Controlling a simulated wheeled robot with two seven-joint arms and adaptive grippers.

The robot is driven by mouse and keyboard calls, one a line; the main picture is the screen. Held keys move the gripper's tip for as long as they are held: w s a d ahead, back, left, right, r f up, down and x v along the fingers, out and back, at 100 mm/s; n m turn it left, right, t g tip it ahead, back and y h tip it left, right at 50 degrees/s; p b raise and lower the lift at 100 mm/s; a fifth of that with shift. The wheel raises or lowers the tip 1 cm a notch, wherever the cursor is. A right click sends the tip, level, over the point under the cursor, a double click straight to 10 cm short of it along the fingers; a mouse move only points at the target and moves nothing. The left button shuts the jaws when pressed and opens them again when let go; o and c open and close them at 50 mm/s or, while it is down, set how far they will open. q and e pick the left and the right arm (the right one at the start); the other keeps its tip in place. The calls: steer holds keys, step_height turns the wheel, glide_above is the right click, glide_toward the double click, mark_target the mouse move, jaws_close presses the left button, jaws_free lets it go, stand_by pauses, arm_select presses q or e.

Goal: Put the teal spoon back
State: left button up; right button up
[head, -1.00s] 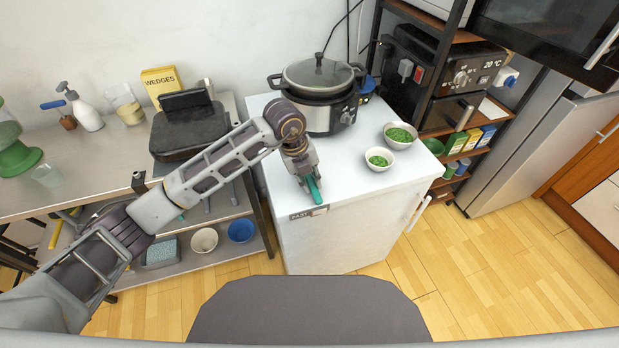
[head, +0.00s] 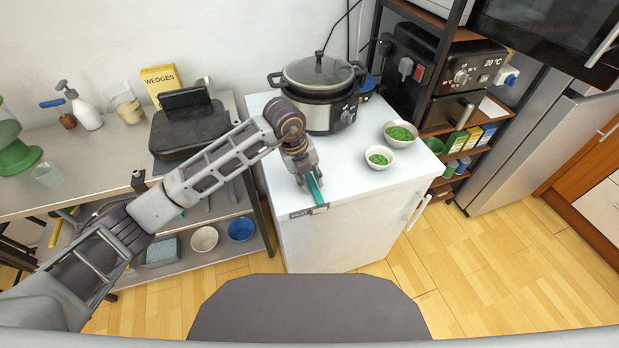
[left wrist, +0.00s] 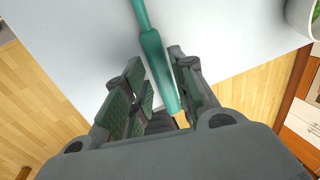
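The teal spoon (head: 316,191) lies at the front edge of the white cabinet top, with one end sticking out past the edge. In the left wrist view the teal spoon (left wrist: 156,58) runs lengthwise between the two fingers of my left gripper (left wrist: 157,56). The fingers stand apart on either side of it, and a narrow gap seems to show at the tips. In the head view my left gripper (head: 309,181) points down over the spoon and hides part of it. My right gripper is not in view.
A slow cooker (head: 318,90) stands at the back of the white cabinet (head: 345,240). Two white bowls with green contents (head: 399,134) (head: 379,157) stand to the right of my gripper. A black grill (head: 188,130) sits on the metal table at left. The cabinet's front middle is clear.

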arm_select(q)
steer(key=o, duration=0.4)
steer(key=shift+o, duration=0.8)
steer(key=v, duration=1.2)
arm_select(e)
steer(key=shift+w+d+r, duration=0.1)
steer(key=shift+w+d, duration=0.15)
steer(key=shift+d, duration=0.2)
arm_select(q)
steer(key=shift+f, duration=0.1)
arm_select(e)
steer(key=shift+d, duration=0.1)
